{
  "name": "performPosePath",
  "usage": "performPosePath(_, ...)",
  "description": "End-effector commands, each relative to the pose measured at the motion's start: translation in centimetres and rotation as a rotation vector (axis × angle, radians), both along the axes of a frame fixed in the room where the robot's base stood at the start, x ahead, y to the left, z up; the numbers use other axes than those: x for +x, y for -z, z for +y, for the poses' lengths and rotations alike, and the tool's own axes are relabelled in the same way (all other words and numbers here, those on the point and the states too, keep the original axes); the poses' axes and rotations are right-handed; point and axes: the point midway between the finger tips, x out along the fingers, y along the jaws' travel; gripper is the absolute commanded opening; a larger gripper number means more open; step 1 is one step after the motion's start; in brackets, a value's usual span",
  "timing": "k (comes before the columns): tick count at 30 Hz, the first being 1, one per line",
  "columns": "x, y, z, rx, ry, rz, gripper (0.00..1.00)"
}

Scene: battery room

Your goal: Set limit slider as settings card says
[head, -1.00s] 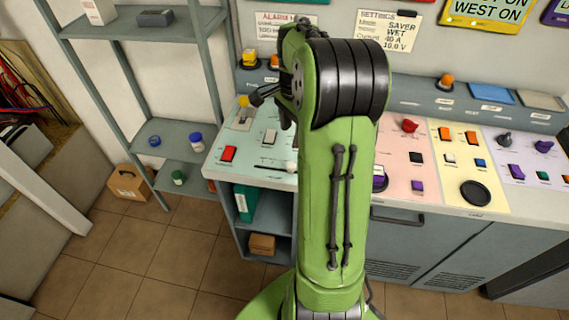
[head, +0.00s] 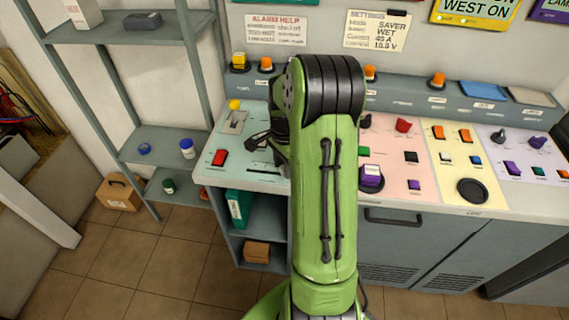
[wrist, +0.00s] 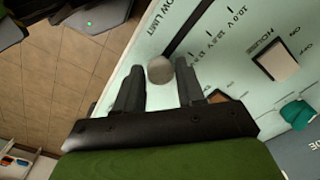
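The limit slider's round, pale grey knob (wrist: 160,70) shows in the wrist view, at the near end of its dark slot (wrist: 190,28). The slot runs up and right, beside voltage marks including 10.0 V. My gripper (wrist: 157,82) is open, with one finger on each side of the knob and visible gaps. In the head view my gripper (head: 259,143) is low over the pale green panel (head: 212,178); the knob is hidden there. The settings card (head: 376,31) on the wall reads SAVER, WET, about 40 A, and 10-point-something V; its last digit is unclear.
A red switch (head: 220,158) and a yellow-knobbed lever (head: 235,105) sit left of my gripper. A white rocker switch (wrist: 276,60) and a teal knob (wrist: 299,113) lie right of the slot in the wrist view. A grey shelf (head: 165,143) stands to the left.

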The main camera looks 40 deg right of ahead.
Motion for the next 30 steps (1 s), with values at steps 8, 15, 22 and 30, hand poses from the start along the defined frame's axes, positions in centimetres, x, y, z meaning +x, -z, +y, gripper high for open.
performPosePath(8, 0.0, 0.0, 0.0, 0.0, 0.0, -0.001, 0.0)
performPosePath(15, 0.4, -0.1, 0.2, 0.0, -0.002, -0.001, 0.0)
performPosePath(22, 4.4, -0.2, 3.3, 0.0, -0.008, -0.003, 0.0)
performPosePath(30, 7.5, -0.1, 5.7, -0.001, -0.002, -0.003, 0.0)
